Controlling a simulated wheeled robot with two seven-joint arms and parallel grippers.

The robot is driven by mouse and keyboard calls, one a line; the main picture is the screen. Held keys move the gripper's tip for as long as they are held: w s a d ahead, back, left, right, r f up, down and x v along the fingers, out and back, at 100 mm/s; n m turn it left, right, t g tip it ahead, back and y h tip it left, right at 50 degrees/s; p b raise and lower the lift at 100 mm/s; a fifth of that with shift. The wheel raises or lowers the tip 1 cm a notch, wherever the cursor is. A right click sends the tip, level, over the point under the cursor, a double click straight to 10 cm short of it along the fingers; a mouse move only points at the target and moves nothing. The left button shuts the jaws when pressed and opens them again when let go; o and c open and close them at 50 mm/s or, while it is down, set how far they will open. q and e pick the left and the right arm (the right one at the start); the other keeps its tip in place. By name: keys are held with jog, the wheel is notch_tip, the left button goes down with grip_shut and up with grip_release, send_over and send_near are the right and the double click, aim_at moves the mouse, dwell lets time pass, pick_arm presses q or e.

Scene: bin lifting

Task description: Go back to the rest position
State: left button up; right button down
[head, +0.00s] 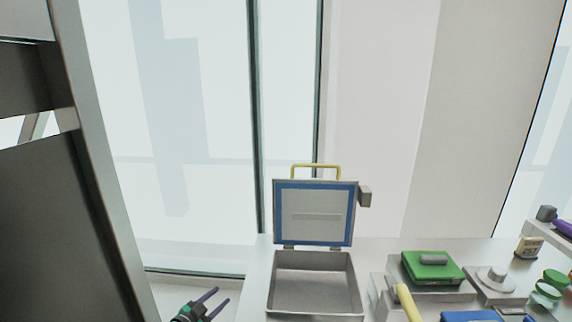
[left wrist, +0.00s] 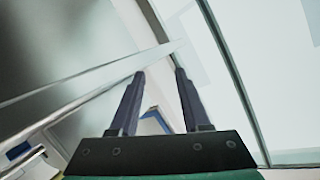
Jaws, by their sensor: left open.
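My left gripper (head: 214,302) is at the bottom of the head view, left of the metal bin. Its two dark fingers are apart and nothing is between them. In the left wrist view the gripper (left wrist: 160,76) also shows spread, empty fingers. The metal bin (head: 314,281) stands on the table with its blue-edged lid (head: 316,213) raised upright and a yellow handle (head: 316,168) on top. The bin's inside looks empty. A piece of the blue-edged lid (left wrist: 155,120) seems to show between the fingers in the left wrist view. My right gripper is not in view.
A green box (head: 433,268), a white round-topped part (head: 493,279), a yellow cylinder (head: 407,302) and green round pieces (head: 548,289) stand right of the bin. A dark grey panel (head: 50,220) stands at the left. Windows are behind the table.

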pick_arm(q)
jog(key=s+a+f+n+g+y, duration=0.2)
jog(key=s+a+f+g, duration=0.1)
jog(key=s+f, duration=0.9)
jog(key=s+a+f+n+g+y, duration=0.2)
jog(key=s+f+n+y, duration=0.1)
jog(key=s+f, duration=0.85)
jog(key=s+f+n+g, duration=0.1)
jog(key=s+f+g, duration=0.2)
jog(key=s+f, duration=0.4)
jog(key=s+f+n+g+b, duration=0.1)
jog(key=s+f+g, duration=0.3)
jog(key=s, duration=1.9)
notch_tip(320, 180, down, 3)
jog(key=shift+r+y+b, duration=0.1)
jog(key=shift+y+b, duration=0.2)
jog(key=shift+y, duration=0.1)
